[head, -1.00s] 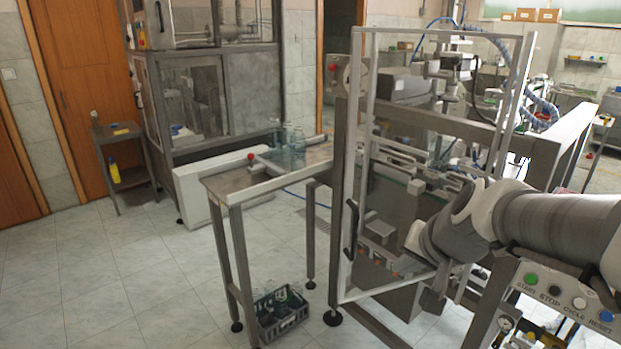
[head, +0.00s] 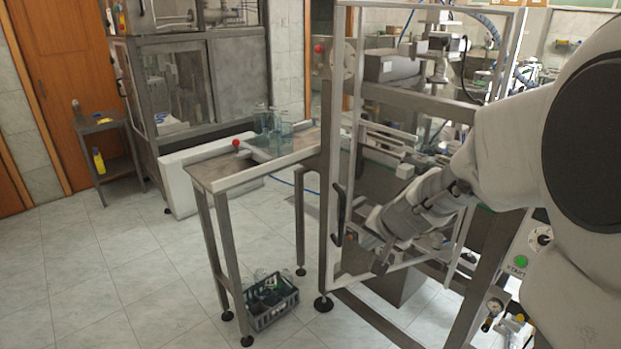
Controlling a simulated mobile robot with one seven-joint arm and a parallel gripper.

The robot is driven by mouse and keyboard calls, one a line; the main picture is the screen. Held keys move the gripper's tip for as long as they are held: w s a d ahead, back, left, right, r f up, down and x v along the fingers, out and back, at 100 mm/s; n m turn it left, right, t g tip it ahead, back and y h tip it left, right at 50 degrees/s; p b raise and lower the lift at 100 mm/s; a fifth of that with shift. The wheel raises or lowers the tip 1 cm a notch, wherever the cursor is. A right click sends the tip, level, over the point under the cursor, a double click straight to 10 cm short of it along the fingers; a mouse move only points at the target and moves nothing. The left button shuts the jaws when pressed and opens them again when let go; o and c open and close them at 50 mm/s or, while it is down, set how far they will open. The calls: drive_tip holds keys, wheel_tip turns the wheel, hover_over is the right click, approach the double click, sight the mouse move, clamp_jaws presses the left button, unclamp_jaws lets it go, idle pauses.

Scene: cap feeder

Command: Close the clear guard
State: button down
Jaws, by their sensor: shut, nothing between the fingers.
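The clear guard (head: 349,130) is a see-through panel in a pale frame, upright on the front of the machine. A dark handle (head: 338,213) is on its left edge, beside the machine's dark left post. I cannot tell how wide a gap is left between guard and machine. My gripper (head: 379,264) is shut and empty, low in front of the machine, a little right of and below the handle and apart from it. My arm covers part of the guard's right side. Whether the gripper touches the panel is unclear.
A metal side table (head: 225,181) with clear bottles (head: 270,120) adjoins the machine's left. A dark crate (head: 270,300) stands on the floor below. A button panel with a green button (head: 521,262) is at lower right. The tiled floor at left is free.

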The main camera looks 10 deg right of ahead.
drive_tip(key=shift+w+a+f+p, duration=0.2)
drive_tip(key=shift+w+a+p, duration=0.35)
drive_tip(key=shift+w+a, duration=0.25)
drive_tip(key=shift+w+a+f+p, duration=0.15)
drive_tip(key=shift+w+a+p, duration=0.4)
drive_tip(key=shift+w+a, duration=0.2)
drive_tip(key=shift+w, duration=0.1)
